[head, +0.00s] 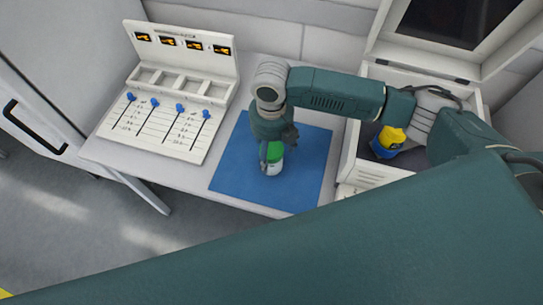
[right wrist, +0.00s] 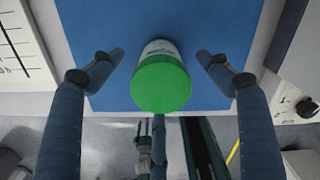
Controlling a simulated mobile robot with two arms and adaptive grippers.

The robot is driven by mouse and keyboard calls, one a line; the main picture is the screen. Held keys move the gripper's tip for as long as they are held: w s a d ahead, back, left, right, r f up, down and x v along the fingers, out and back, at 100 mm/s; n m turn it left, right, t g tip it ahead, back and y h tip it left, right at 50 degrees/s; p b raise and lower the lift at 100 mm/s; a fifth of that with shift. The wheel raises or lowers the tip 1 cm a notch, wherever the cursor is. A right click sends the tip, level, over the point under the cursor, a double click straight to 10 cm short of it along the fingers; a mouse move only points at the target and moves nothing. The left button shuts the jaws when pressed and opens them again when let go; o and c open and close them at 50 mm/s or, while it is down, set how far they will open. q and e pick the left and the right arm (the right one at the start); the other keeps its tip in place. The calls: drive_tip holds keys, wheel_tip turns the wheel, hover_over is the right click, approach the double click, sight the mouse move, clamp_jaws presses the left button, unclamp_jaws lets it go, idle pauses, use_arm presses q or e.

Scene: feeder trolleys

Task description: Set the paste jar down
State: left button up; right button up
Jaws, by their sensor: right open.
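The paste jar (head: 276,155) is white with a green lid and stands on the blue mat (head: 232,165), near the mat's middle. In the right wrist view the jar (right wrist: 161,80) shows lid-first between the fingers. My right gripper (head: 269,158) is over the jar from above, with its fingers at the jar's sides. In the right wrist view my right gripper (right wrist: 158,65) is open, with a gap between each fingertip and the jar. The gripper partly hides the jar in the head view. My left gripper does not show.
A white panel (head: 125,150) with blue sliders and small compartments stands left of the mat. An open white case (head: 352,165) stands to the right, with a yellow and blue container (head: 388,142) inside. The mat around the jar is clear.

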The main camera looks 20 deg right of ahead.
wheel_tip(320, 180, down, 2)
drive_tip(key=shift+s+f, duration=0.1)
drive_tip(key=shift+f, duration=0.1)
drive_tip(key=c, duration=1.5)
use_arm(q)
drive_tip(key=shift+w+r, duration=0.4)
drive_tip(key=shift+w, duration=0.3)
use_arm(e)
drive_tip(key=c, duration=0.3)
drive_tip(key=shift+r, duration=0.1)
